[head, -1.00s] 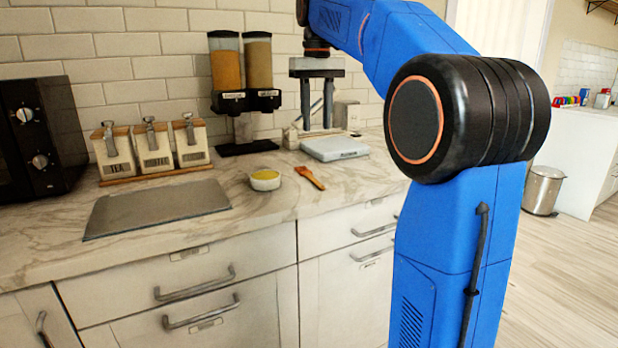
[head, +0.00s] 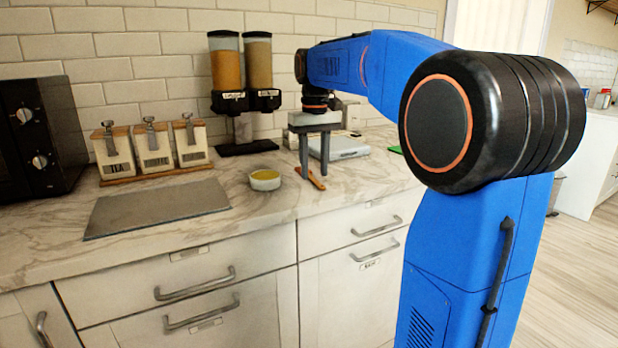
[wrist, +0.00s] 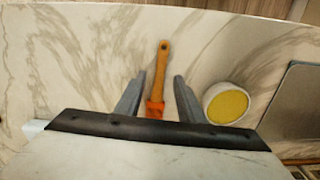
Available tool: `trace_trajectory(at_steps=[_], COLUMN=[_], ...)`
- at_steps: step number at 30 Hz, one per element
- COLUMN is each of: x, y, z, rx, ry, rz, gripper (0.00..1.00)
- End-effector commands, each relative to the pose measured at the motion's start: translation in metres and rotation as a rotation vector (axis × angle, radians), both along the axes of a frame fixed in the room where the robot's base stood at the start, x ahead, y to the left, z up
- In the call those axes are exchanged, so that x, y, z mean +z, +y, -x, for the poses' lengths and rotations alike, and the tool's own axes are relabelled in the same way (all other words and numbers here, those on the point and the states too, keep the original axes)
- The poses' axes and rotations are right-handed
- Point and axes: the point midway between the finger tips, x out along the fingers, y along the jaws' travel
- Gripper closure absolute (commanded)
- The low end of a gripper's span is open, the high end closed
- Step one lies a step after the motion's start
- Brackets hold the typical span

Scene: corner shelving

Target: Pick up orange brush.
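The orange brush (head: 316,182) lies flat on the marble counter, right of the small bowl. In the wrist view the brush (wrist: 160,72) has a wooden handle pointing away and an orange head near my gripper. My gripper (head: 314,176) points down over the brush, with its fingers parted. In the wrist view the two fingers of my gripper (wrist: 156,95) stand on either side of the brush, with gaps showing on both sides. The fingers partly hide the brush in the head view. How far the fingertips are above the counter is hard to tell.
A white bowl with yellow contents (head: 265,180) stands close left of the brush, near one finger in the wrist view. A white scale (head: 345,148) and a cereal dispenser (head: 245,100) stand behind. A grey board (head: 157,208) lies left. The counter's front edge is close.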

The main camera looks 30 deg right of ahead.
Motion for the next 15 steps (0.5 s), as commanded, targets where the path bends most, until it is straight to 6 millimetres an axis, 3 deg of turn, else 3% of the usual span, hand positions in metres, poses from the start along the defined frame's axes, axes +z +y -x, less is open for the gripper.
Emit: trace_trajectory(at_steps=[4,11,12,15], x=[-0.0122,-0.0138,-0.0138,-0.0138], y=[-0.0002,-0.0003,-0.0003,-0.0003], z=[0.0003,0.0000,0.0000,0.0000], rx=[-0.001,-0.001,-0.001,-0.001], ry=[0.000,0.000,0.000,0.000], rz=[0.000,0.000,0.000,0.000], gripper=[0.65,0.65,0.67,0.91])
